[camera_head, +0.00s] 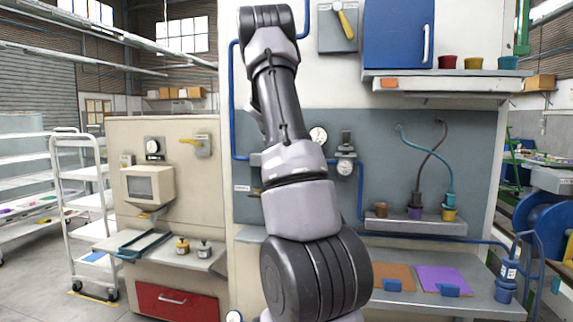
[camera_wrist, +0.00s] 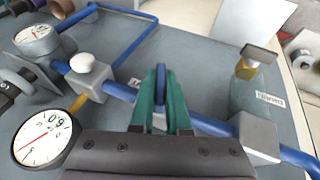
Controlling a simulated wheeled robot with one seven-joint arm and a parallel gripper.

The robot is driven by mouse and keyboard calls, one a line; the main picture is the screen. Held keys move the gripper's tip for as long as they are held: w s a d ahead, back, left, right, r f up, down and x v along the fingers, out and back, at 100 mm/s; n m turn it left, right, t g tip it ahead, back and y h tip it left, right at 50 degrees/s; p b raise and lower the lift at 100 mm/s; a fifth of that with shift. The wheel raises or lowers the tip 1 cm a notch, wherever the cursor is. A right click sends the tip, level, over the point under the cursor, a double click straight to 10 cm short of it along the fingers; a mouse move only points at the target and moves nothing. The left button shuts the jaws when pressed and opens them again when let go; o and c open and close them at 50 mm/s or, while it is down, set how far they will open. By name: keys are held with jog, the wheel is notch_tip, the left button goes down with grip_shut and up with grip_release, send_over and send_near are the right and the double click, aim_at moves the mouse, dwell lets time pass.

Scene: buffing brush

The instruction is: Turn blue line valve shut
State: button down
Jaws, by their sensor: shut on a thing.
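In the wrist view the blue line (camera_wrist: 215,126) runs diagonally across the grey panel. A narrow blue valve handle (camera_wrist: 160,85) stands on this line. My gripper (camera_wrist: 161,76) has green fingers, one on each side of the handle, and is shut on it. The fingers hide part of the handle and the valve body. In the head view my arm covers the gripper and the valve; blue pipe (camera_head: 361,195) shows to the right of the arm.
A white-faced gauge (camera_wrist: 42,138) and a white knob (camera_wrist: 82,63) are left of my gripper. A brass-necked fitting (camera_wrist: 247,65) stands to the right, near a grey block (camera_wrist: 253,138). In the head view a shelf with hoses (camera_head: 420,225) is right of my arm.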

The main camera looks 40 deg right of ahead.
jog(key=shift+w+d+r+m+t+y, duration=0.1)
jog(key=shift+r+m+t+y, duration=0.05)
jog(key=shift+t+y, duration=0.5)
jog(key=shift+d+r+m+t+y, duration=0.15)
jog(key=shift+t+y, duration=0.3)
jog(key=shift+t, duration=0.3)
jog(key=shift+a, duration=0.15)
jog(key=c, duration=0.9)
grip_release()
jog(key=shift+f, duration=0.15)
jog(key=v, duration=1.1)
jog(key=shift+f, duration=0.1)
